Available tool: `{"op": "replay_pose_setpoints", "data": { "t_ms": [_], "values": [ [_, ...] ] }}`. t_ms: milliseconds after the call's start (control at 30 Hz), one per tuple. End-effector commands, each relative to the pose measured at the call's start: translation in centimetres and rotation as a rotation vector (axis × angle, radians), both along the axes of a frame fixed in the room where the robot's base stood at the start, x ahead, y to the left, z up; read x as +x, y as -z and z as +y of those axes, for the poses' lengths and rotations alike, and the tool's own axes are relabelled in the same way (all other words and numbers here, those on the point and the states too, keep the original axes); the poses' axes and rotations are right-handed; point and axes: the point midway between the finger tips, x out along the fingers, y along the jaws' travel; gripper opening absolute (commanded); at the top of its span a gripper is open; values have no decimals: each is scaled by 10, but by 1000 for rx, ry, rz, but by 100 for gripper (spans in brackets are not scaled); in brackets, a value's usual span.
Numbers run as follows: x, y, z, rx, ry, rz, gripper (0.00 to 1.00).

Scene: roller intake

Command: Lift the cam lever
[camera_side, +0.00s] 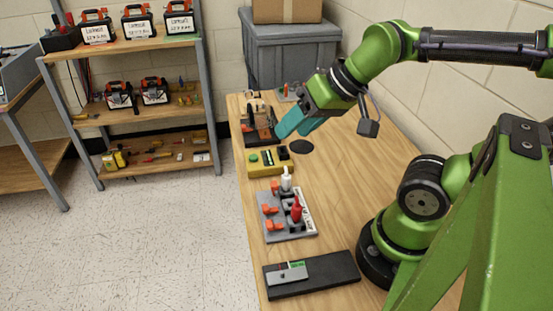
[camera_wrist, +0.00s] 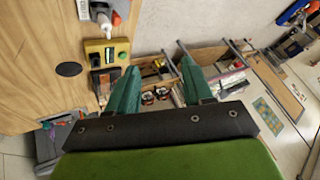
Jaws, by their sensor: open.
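My gripper (camera_side: 292,130) is open and empty, with two teal fingers above the far part of the wooden bench. The fingers also show in the wrist view (camera_wrist: 158,56), spread apart. A dark fixture (camera_side: 252,138) with tan parts stands on the bench just left of the fingers in the side view. I cannot make out which part is the cam lever; the fixture is small and partly covered by the fingers. A yellow box (camera_side: 256,168) with a green button and dark parts sits in front of it; it also shows in the wrist view (camera_wrist: 94,46), left of the fingers.
A grey plate (camera_side: 270,236) holds orange clamps, a white-topped piece and a red piece (camera_side: 297,210). A black slab (camera_side: 335,271) carries a grey device at the near end. A black disc (camera_side: 301,147) lies on the bench. A grey bin (camera_side: 290,55) stands behind. The bench's right side is clear.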

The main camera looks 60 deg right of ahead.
Motion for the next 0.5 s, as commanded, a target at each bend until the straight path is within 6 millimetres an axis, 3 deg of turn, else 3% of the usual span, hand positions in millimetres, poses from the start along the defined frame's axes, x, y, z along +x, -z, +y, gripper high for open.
{"op": "replay_pose_setpoints", "data": {
  "t_ms": [167, 267, 500],
  "values": [
    [0, 0, 0, 0, 0, 0, 51],
    [0, 2, 1, 0, -5, 9, 38],
    [16, 38, 10, -47, -83, 178, 38]
  ]
}}
